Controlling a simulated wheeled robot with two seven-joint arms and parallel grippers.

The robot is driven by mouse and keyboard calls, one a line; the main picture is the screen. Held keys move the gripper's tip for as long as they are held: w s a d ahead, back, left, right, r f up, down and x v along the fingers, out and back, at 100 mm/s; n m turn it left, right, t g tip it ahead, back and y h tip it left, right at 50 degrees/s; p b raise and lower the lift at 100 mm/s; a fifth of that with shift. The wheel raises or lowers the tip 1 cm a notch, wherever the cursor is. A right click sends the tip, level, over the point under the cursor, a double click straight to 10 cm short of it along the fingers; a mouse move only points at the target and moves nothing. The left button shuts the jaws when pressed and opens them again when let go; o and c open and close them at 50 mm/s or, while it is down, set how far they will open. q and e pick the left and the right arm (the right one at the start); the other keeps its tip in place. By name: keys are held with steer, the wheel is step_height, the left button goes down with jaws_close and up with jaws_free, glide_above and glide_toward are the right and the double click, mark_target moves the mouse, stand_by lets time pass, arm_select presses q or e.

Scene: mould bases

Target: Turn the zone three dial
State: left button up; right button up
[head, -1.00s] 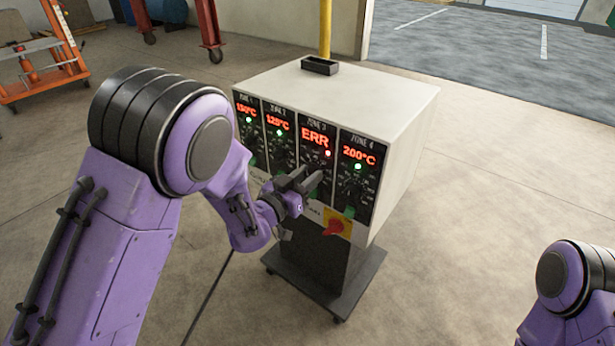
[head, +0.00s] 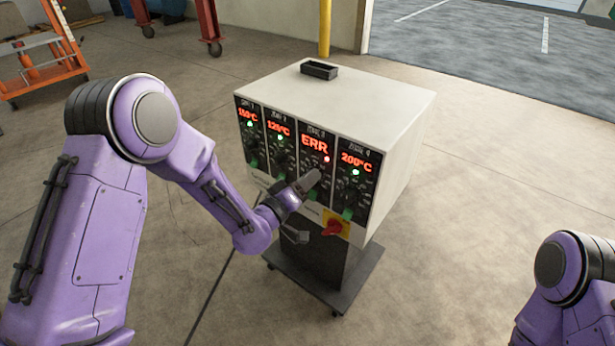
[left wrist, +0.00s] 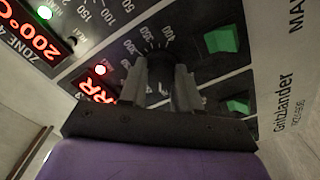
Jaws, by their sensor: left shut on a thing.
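The zone three dial (left wrist: 158,62) is a dark round knob on the black panel, with a printed scale around it. My left gripper (head: 313,178) is at this dial and mostly hides it in the head view. In the left wrist view, the two fingers of the left gripper (left wrist: 160,80) are shut on the dial, one on each side. The zone three display (head: 314,144) reads ERR in red, with a red light (head: 326,159) beside it. My right gripper is outside the views; only part of that arm shows at lower right.
The white controller box (head: 375,95) stands on a dark wheeled base (head: 345,285). The other zone displays show temperatures with green lights. A red switch on a yellow plate (head: 345,221) is below the panel. A small black tray (head: 320,70) sits on top.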

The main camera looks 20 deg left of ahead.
arm_select(q)
steer(key=shift+f+n+p, duration=0.1)
steer(key=shift+n+p, duration=0.7)
steer(key=shift+n, duration=6.4)
steer(key=o, duration=1.1)
steer(key=shift+c, duration=0.2)
steer(key=shift+s, duration=0.1)
steer(key=v, duration=1)
steer(key=shift+s, duration=0.25)
steer(key=shift+a, duration=0.1)
